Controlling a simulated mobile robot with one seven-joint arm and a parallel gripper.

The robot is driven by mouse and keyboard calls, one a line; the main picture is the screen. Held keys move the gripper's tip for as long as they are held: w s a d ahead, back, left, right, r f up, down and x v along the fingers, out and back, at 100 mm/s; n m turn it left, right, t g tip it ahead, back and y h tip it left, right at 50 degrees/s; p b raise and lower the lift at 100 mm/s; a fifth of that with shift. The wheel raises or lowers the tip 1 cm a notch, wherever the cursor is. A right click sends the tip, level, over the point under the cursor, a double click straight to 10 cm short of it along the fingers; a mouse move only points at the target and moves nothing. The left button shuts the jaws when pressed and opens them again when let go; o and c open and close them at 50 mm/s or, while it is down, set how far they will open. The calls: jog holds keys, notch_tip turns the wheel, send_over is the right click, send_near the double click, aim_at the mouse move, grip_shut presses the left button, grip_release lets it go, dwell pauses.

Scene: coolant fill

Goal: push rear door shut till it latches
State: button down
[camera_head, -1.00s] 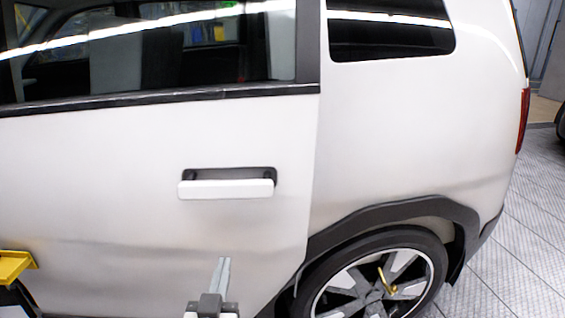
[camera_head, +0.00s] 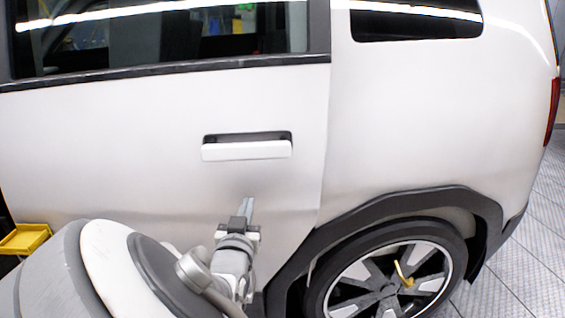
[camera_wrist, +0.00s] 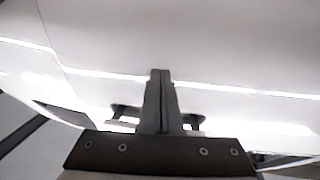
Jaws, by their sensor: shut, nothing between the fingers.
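The white rear door (camera_head: 120,150) fills the left and middle of the head view, with its window at the top. Its handle (camera_head: 247,150) is a pale bar in a dark recess near the door's rear edge. The door's rear edge runs close along the body panel, and I cannot tell whether it is latched. My gripper (camera_head: 248,207) is shut and empty, below the handle and in front of the door. In the wrist view my gripper (camera_wrist: 161,75) points at the white door surface (camera_wrist: 220,50). I cannot tell whether the fingertips touch it.
The rear wheel (camera_head: 385,285) with its dark arch is right of my gripper. A yellow tray (camera_head: 25,238) stands at the left edge. Tiled floor (camera_head: 535,250) shows clear at the right, beyond the car's rear.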

aim_at(250, 194)
jog(key=shift+w, duration=0.1)
dwell(0.3)
jog(key=shift+w+a+n+y+b, duration=0.15)
jog(key=shift+w+y+b, duration=0.15)
jog(key=shift+w, duration=0.5)
jog(key=shift+w+n+y+b, duration=0.2)
jog(key=shift+w+b, duration=0.2)
jog(key=shift+w, duration=0.4)
jog(key=shift+w+f+y+b, duration=0.1)
jog(key=shift+w+y+b, duration=0.2)
jog(key=shift+w+b, duration=0.5)
jog(key=shift+w+a+n, duration=0.15)
jog(key=shift+w+n, duration=0.1)
jog(key=shift+w, duration=0.7)
jog(key=shift+w+a+y+b, duration=0.1)
jog(key=shift+w+y+b, duration=0.2)
jog(key=shift+w, duration=0.05)
jog(key=s+d+p, duration=0.1)
jog(key=s+p, duration=0.1)
jog(key=s, duration=0.8)
jog(key=shift+d+p, duration=0.3)
